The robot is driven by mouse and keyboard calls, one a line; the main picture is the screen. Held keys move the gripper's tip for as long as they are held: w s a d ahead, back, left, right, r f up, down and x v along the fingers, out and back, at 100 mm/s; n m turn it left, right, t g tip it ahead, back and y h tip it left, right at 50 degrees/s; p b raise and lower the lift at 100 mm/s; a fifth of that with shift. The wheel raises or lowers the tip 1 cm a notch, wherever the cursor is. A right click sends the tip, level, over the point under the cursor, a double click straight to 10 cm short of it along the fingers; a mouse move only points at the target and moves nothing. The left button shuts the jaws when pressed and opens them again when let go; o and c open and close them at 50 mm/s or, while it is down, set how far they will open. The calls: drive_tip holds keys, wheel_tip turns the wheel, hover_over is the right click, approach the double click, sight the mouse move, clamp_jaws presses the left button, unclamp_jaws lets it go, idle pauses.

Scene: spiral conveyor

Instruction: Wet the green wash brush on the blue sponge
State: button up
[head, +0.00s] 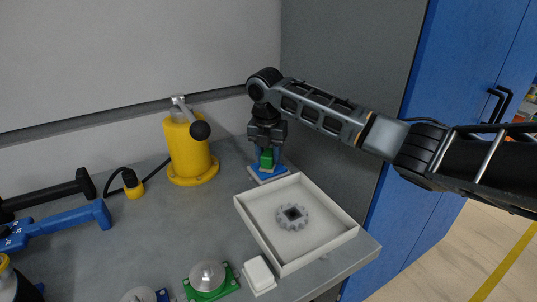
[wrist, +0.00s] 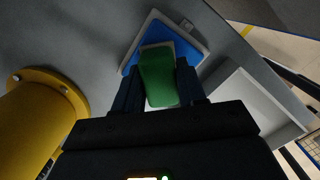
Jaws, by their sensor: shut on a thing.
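The green wash brush (head: 267,157) is upright in my gripper (head: 266,152), which is shut on it and points down. In the wrist view the green brush (wrist: 158,78) sits between the two dark fingers of my gripper (wrist: 160,88). The blue sponge (head: 258,171) lies on a pale base at the back of the table, directly under the brush. It also shows in the wrist view (wrist: 190,50). The brush's lower end is over the sponge and appears to be at its surface, but I cannot tell for sure whether they touch.
A white tray (head: 331,226) with a grey gear (head: 292,217) stands just in front of the sponge. A yellow cylinder (head: 188,150) with a lever stands to the left. Domed parts (head: 208,277) and a white block (head: 259,275) lie near the front. A blue cabinet (head: 440,90) is at right.

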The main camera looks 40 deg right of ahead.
sight(269, 152)
drive_tip(key=shift+s+f, duration=0.1)
drive_tip(key=shift+r+p, duration=2.9)
drive_tip(key=shift+r, duration=0.6)
